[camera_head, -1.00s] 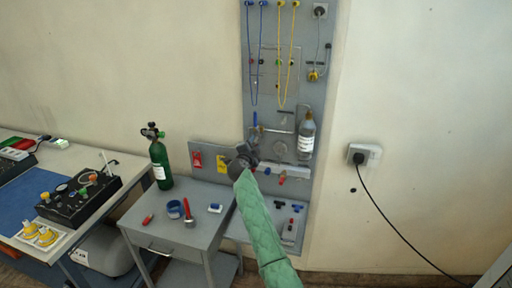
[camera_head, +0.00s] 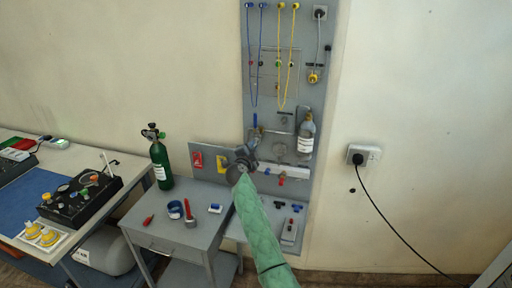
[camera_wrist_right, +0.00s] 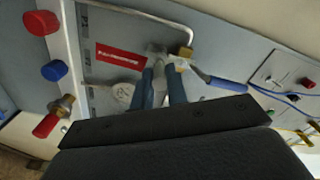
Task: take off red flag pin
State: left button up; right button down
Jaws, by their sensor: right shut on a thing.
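The red flag pin (camera_wrist_right: 120,57) shows in the right wrist view as a red strip with white lettering. Its strip runs left from a small grey piece at my right fingertips. My right gripper (camera_wrist_right: 162,76) is shut on that piece, beside a brass fitting (camera_wrist_right: 185,52) with a blue handle (camera_wrist_right: 222,82). In the head view my right gripper (camera_head: 247,154) is in front of the lower wall panel, below the blue handle (camera_head: 256,132). The flag cannot be made out there. My left gripper is in neither view.
The wall panel (camera_head: 284,50) carries hoses and a clear bottle (camera_head: 306,135). Red knob (camera_wrist_right: 41,22) and blue knob (camera_wrist_right: 54,70) lie left of my fingers in the wrist view. A green cylinder (camera_head: 160,165) stands on the grey cart (camera_head: 165,232).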

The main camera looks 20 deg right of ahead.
jog(key=shift+p+v, duration=1.6)
jog(key=shift+v, duration=0.7)
jog(key=shift+s+a+p, duration=0.4)
jog(key=shift+s, duration=0.2)
